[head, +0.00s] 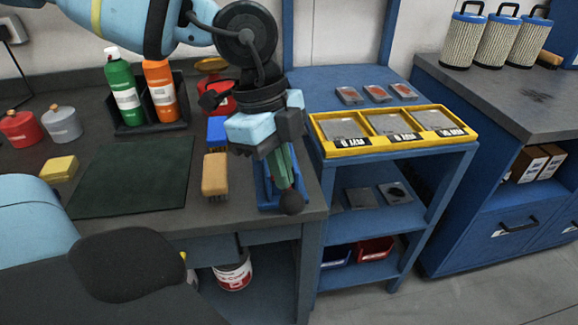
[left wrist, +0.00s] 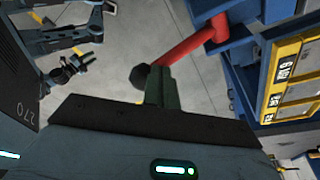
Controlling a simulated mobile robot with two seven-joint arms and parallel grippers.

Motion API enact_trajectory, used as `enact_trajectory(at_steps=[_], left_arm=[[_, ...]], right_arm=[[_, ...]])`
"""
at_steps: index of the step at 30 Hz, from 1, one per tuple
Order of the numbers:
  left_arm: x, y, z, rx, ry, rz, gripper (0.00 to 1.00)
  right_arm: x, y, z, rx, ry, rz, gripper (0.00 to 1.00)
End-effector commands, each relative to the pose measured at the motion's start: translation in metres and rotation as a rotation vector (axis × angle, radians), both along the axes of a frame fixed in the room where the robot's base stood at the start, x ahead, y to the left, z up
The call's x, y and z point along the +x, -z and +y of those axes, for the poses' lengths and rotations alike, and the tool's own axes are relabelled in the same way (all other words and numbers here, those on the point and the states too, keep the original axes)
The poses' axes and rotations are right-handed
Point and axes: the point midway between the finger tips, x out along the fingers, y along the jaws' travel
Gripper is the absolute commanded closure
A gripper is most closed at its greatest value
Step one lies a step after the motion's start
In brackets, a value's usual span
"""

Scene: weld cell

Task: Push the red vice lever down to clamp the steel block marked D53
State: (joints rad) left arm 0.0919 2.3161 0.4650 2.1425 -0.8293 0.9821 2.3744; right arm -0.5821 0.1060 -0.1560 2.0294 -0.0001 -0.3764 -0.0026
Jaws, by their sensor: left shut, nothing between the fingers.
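My left gripper (head: 285,170) is shut and empty over the blue vice (head: 266,198) at the bench's right end. Its closed green fingers (left wrist: 156,85) are at the black knob of the red vice lever (left wrist: 190,45) in the left wrist view, with no clear gap. The knob (head: 291,203) shows just below the fingertips in the head view; the red rod is hidden there. My gripper covers the vice jaws. I cannot make out the steel block D53. My right gripper appears small (left wrist: 78,66) in the left wrist view, its opening unclear.
A wooden-backed brush (head: 215,175) lies left of the vice, beside a dark green mat (head: 132,178). Green and orange bottles (head: 160,92) stand behind. A yellow tray (head: 318,131) with labelled plates sits on the blue shelf rack to the right. Floor is clear in front of the rack.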

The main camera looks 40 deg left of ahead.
Motion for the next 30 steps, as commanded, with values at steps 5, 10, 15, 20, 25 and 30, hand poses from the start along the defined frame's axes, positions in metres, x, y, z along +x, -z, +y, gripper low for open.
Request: enact_trajectory(at_steps=[5,10,15,20,25,30], left_arm=[[-0.001,-0.007,0.015,-0.002,-0.004,-0.003,1.0],[-0.003,-0.012,0.03,-0.001,0.0,-0.002,1.0],[-0.003,-0.01,0.03,0.0,0.0,0.0,1.0],[-0.003,-0.01,0.029,0.0,0.0,0.0,1.0],[-0.002,-0.016,0.031,0.001,-0.001,-0.005,1.0],[-0.003,-0.047,0.039,0.001,-0.004,-0.007,1.0]], right_arm=[[0.002,-0.004,0.0,0.0,0.001,-0.005,0.64],[0.004,-0.007,0.0,0.0,0.0,-0.009,0.64],[0.002,-0.005,0.0,-0.001,0.0,-0.004,0.64],[0.0,-0.004,0.0,-0.002,0.0,0.002,0.64],[0.007,-0.008,0.0,-0.002,0.0,-0.007,0.64],[0.024,-0.016,0.0,0.002,0.001,-0.046,0.64]])
